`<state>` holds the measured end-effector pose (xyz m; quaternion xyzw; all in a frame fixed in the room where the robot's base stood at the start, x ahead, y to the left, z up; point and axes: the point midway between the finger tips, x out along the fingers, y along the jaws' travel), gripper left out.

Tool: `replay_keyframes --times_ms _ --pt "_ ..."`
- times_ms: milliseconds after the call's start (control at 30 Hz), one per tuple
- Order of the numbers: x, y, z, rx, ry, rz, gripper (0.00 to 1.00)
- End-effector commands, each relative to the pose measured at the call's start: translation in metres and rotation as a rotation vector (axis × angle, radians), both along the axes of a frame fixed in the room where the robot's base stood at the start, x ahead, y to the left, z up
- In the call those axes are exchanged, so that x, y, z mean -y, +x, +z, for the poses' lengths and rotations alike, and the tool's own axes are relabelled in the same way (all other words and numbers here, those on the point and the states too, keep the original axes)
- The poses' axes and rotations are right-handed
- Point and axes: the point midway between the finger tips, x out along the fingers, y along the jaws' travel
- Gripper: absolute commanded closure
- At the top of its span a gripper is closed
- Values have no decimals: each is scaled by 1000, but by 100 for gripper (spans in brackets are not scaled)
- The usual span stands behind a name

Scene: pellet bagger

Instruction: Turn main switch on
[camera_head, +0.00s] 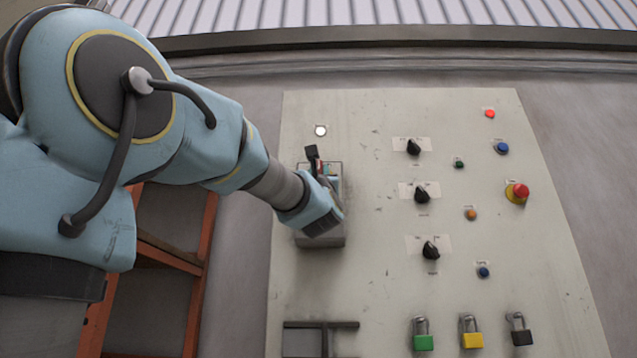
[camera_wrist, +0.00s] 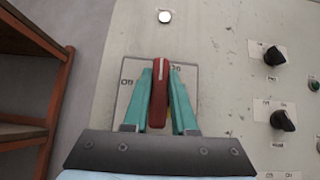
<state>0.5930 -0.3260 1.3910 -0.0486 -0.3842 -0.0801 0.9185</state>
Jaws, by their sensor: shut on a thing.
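The main switch has a red handle (camera_wrist: 159,100) with a white line along it, on a grey plate (camera_wrist: 190,82) fixed to the pale panel. In the wrist view the handle stands about upright, between a label at its left and one at its upper right, both too small to read surely. The teal fingers of my gripper (camera_wrist: 160,74) are shut on the handle, one on each side. In the head view my gripper (camera_head: 323,172) is at the switch's grey box (camera_head: 322,241) and hides most of the handle.
Black rotary knobs (camera_head: 422,193) stand right of the switch, with coloured buttons and a red emergency stop (camera_head: 518,192) farther right. Padlocks (camera_head: 472,334) hang along the bottom. A white lamp (camera_head: 320,131) is above the switch. An orange rack (camera_head: 200,275) stands at the left.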

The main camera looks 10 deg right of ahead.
Motion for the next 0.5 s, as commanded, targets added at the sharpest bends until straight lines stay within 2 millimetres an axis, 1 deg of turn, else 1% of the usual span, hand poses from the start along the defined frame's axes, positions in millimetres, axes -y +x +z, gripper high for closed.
replay_keyframes --times_ms 33,500 --pt "3 6 -13 -19 22 -1 100" --pt "3 7 -10 -16 51 -1 100"
